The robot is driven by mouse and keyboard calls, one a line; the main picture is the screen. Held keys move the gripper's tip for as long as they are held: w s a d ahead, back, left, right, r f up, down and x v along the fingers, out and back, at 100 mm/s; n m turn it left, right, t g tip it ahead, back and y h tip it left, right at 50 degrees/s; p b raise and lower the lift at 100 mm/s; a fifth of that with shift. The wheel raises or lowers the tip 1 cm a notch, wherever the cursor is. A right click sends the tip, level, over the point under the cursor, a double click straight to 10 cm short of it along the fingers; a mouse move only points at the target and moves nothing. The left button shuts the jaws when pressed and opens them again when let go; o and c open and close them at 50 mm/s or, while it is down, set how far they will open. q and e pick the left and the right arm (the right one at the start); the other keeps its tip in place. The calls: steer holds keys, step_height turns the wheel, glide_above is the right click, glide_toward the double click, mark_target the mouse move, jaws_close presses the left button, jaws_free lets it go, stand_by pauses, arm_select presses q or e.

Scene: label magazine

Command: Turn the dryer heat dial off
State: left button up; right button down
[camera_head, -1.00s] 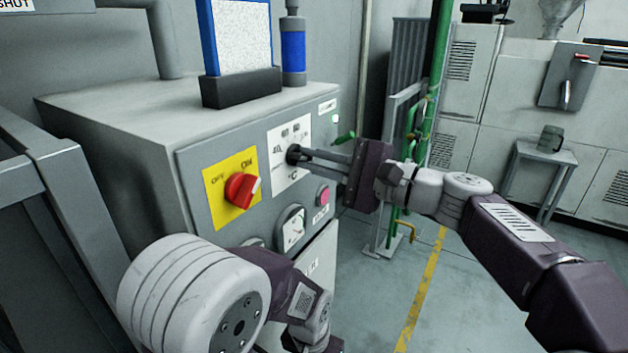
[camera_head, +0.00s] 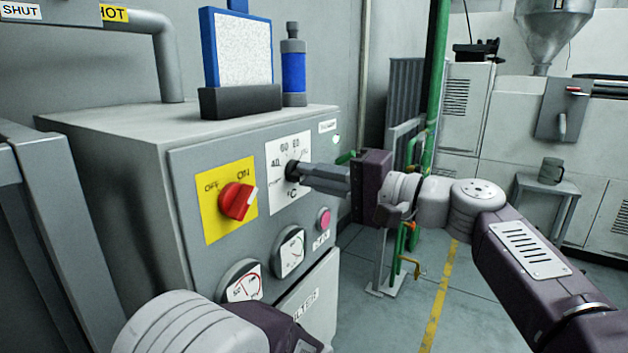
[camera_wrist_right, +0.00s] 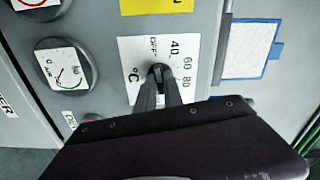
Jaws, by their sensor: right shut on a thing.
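The heat dial is a small black knob (camera_head: 291,172) on a white plate (camera_head: 278,193) marked with temperatures and °C, on the front of the grey dryer cabinet (camera_head: 190,262). My right gripper (camera_head: 301,172) comes in from the right and is shut on the knob. In the right wrist view the fingers (camera_wrist_right: 160,84) meet at the knob (camera_wrist_right: 158,72), in front of the plate's OFF, 40, 60 and 80 marks. The fingers hide much of the knob, and I cannot tell where it points. My left gripper is out of view; only part of that arm shows at the bottom.
A red rotary switch (camera_head: 236,202) on a yellow OFF/ON plate sits left of the dial. A pink button (camera_head: 323,219) and round gauges (camera_head: 289,251) are below. A blue-framed panel (camera_head: 238,48) and a blue cylinder (camera_head: 293,68) stand on top. Green pipes (camera_head: 436,75) rise behind my right arm.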

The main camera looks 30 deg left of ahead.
stand_by(0.4)
steer(key=c, duration=1.5)
jaws_free()
steer(key=shift+o, duration=0.2)
steer(key=shift+d, duration=0.1)
steer(key=d+b, duration=0.1)
steer(key=d, duration=0.8)
steer(key=shift+s, duration=0.35)
steer(key=shift+a, duration=0.1)
